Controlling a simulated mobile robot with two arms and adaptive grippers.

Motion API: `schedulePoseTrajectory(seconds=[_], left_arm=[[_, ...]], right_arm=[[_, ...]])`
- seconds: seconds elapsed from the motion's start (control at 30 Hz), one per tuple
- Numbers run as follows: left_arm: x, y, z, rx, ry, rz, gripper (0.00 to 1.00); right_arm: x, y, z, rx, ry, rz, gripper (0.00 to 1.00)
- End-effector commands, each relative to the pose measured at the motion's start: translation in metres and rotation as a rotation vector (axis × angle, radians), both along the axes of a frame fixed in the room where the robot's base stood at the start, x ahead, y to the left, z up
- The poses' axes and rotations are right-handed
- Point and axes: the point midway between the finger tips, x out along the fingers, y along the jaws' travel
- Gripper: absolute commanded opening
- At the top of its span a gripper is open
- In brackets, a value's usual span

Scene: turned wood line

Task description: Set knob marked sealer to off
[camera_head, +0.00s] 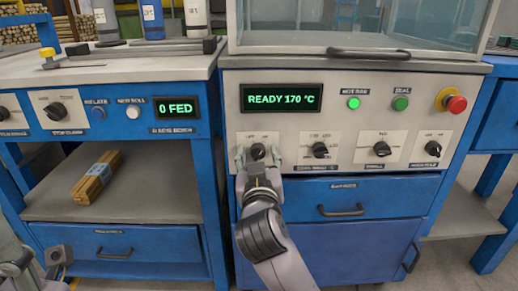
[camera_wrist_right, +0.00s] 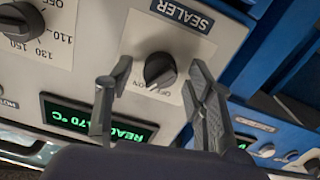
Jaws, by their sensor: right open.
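The sealer knob (camera_head: 258,151) is a dark round knob on a pale plate at the left of the machine's front panel. In the right wrist view the knob (camera_wrist_right: 160,70) shows close up beside its "SEALER" label (camera_wrist_right: 185,15), with small OFF and ON markings; the view is turned over. I cannot tell surely which marking its pointer meets. My right gripper (camera_head: 258,156) is open, with one finger on each side of the knob and a gap to it in the wrist view (camera_wrist_right: 160,82). My left gripper (camera_head: 42,262) is partly in view at the lower left, its opening unclear.
Several other dark knobs (camera_head: 320,150) sit to the right on the same panel. Above are the "READY 170 °C" display (camera_head: 282,98), green lamps (camera_head: 354,103) and a red stop button (camera_head: 456,104). A drawer handle (camera_head: 341,210) juts out below. A wood bundle (camera_head: 97,178) lies on the left shelf.

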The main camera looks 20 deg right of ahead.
Motion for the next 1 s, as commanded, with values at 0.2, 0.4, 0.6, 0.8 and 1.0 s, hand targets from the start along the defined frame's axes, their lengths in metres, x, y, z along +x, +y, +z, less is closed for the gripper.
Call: schedulePoseTrajectory(seconds=[0.2,0.4,0.6,0.8,1.0], left_arm=[[-0.0030,0.0006,0.0041,-0.001,-0.014,0.000,0.40],[-0.0041,0.0010,0.0042,-0.003,-0.016,0.000,0.40],[-0.0034,0.0011,0.0028,-0.003,-0.012,0.000,0.40],[-0.0007,0.0005,0.0006,-0.002,-0.004,0.001,0.40],[0.0010,0.0001,-0.0004,-0.001,0.000,0.001,0.40]], right_arm=[[-0.0018,0.0013,0.0002,0.000,0.000,0.000,0.49],[-0.0017,0.0012,0.0003,0.000,0.000,0.000,0.48],[-0.0016,0.0011,0.0002,0.000,0.000,0.000,0.34],[-0.0016,0.0011,0.0002,0.000,0.000,0.000,0.21],[-0.0017,0.0011,0.0001,0.000,0.000,0.000,0.08]])
